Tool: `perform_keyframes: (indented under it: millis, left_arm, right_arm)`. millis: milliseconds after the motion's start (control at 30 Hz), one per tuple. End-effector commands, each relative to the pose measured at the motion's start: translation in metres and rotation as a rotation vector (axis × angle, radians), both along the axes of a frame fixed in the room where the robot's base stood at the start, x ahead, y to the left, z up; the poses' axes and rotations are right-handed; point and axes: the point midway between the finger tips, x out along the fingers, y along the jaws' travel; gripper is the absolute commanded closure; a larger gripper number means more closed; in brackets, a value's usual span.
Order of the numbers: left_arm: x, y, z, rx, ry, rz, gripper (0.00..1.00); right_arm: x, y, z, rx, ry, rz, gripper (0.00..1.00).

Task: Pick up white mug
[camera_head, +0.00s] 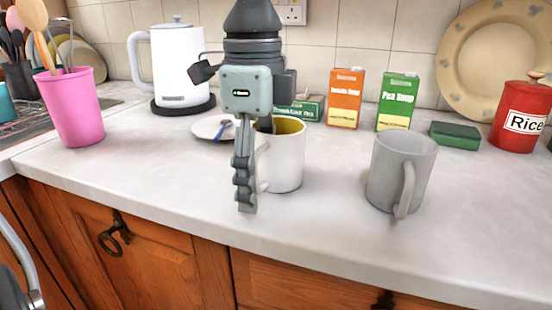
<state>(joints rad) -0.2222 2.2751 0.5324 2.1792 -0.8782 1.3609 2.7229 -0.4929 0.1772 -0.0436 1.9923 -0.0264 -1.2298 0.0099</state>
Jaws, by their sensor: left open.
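The white mug (287,165) stands upright on the worktop near its front edge, with a yellow inside and its handle on the left. My left gripper (256,165) points down at the mug's left side and is open. One finger hangs in front of the handle and partly covers it. The other, darker finger shows at the mug's rim and seems to reach inside; its tip is hidden. I cannot tell whether either finger touches the mug. My right gripper is not in view.
A grey mug (400,172) stands to the right, with clear worktop between. Behind are a saucer (205,128) with a blue spoon, a kettle (180,65), an orange carton (345,98), a green carton (397,103) and a red rice tin (518,125). A pink cup (73,108) stands left.

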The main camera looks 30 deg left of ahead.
Motion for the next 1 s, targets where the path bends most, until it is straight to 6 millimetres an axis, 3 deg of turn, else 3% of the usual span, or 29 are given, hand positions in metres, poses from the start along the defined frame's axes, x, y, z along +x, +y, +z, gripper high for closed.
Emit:
perform_keyframes:
  millis: [200,700,1000]
  left_arm:
    - [0.0,-0.0001,-0.0007,0.0,0.0,0.0,0.36]
    - [-0.0002,0.0,-0.0008,0.001,0.001,0.001,0.98]
    - [-0.0001,0.0,-0.0004,0.0,0.0,0.001,1.0]
  right_arm:
    - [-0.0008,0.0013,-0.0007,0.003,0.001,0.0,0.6]
    - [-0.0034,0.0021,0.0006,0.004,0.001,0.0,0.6]
    - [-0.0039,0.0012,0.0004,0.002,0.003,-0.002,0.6]
